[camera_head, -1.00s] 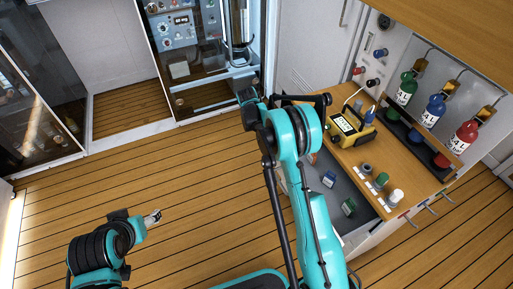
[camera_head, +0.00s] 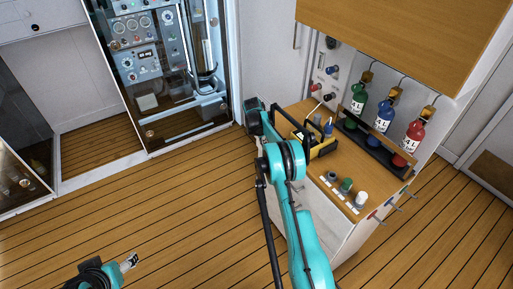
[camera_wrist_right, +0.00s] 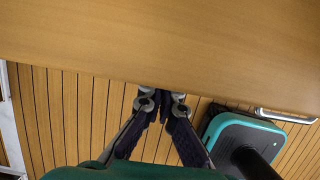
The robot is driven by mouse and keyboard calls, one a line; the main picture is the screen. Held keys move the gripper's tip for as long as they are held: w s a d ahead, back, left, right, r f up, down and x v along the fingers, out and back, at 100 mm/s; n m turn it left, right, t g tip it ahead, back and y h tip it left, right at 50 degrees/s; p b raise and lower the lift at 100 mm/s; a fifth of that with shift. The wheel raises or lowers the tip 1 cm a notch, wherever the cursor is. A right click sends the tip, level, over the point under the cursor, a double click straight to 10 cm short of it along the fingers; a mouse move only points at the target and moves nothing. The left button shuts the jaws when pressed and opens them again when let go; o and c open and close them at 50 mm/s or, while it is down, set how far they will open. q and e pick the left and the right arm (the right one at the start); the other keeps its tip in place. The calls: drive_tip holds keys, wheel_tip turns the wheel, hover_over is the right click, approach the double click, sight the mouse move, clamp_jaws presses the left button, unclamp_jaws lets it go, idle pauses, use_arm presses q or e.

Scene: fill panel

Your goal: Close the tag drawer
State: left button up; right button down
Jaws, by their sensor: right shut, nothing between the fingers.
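The wooden-topped cabinet (camera_head: 325,222) stands at the right in the head view. Its front shows pale, and no open drawer interior shows there; my right arm covers part of the front. In the right wrist view, a wooden surface (camera_wrist_right: 160,45) fills the top, with a metal handle (camera_wrist_right: 285,117) at its lower right edge. My right gripper (camera_wrist_right: 162,96) is shut and empty, with its tips at or just under that wooden edge; contact cannot be told. My left gripper (camera_head: 130,261) is low at the left, over the floor, its finger gap too small to judge.
A wooden overhead cabinet (camera_head: 400,35) hangs above. The wooden floor (camera_head: 150,210) at the left is clear.

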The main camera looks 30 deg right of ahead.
drive_tip(key=shift+d, duration=0.85)
drive_tip(key=shift+d, duration=0.1)
drive_tip(key=a+r+p, duration=0.3)
drive_tip(key=a+r, duration=0.4)
drive_tip(key=r, duration=0.3)
drive_tip(key=shift+s+p, duration=0.15)
drive_tip(key=shift+p, duration=0.2)
